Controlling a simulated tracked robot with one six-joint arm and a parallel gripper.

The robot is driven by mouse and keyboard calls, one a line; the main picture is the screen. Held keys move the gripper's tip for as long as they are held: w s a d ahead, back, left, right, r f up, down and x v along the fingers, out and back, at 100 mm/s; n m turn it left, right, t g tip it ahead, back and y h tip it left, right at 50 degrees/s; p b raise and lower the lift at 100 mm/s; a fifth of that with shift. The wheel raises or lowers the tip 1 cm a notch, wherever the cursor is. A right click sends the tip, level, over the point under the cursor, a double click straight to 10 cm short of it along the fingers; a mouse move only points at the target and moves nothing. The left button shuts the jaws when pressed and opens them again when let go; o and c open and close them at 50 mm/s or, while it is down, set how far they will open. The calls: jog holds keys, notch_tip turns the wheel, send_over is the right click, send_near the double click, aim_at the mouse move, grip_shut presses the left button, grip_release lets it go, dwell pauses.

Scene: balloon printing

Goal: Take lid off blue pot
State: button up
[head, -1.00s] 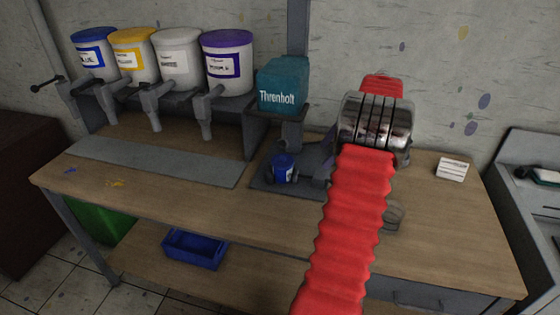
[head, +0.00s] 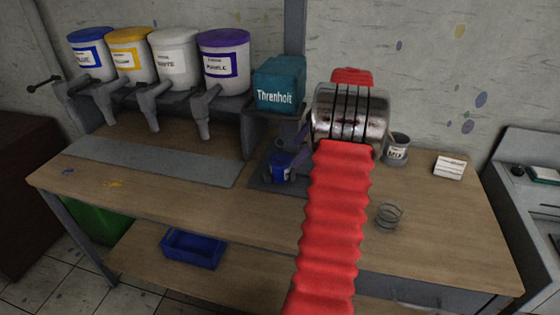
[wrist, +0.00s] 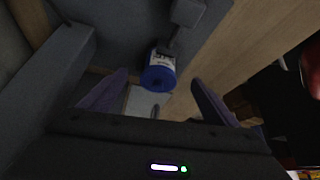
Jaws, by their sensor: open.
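The small blue pot (head: 280,168) stands under the teal Threnholt machine (head: 279,84) on the bench, partly covered by my gripper. In the wrist view its round blue lid (wrist: 158,79) faces me, with the pot's white-labelled side (wrist: 160,58) beyond it. The lid is on the pot. My gripper (wrist: 159,80) is open, its purple fingers spread to the left and right of the lid in that view. Neither finger appears to touch it. In the head view a purple finger shows beside the pot, and my red-sleeved arm hides part of the bench.
Several paint tubs with taps (head: 160,60) stand on a rack at the left. A grey labelled cup (head: 397,147), a wire coil (head: 389,216) and a white card (head: 450,167) lie to the right of my arm. A blue tray (head: 194,247) sits below.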

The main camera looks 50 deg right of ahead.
aim_at(282, 157)
jog(key=shift+w+a, duration=0.35)
jog(key=shift+w, duration=0.1)
jog(key=shift+w+a, duration=0.65)
jog(key=shift+w, duration=0.3)
jog(key=shift+x, duration=1.1)
jog(key=shift+w+a+f, duration=0.2)
jog(key=shift+w+f, duration=0.05)
jog(key=shift+f, duration=0.1)
jog(key=shift+c, duration=0.6)
jog(key=c, duration=0.9)
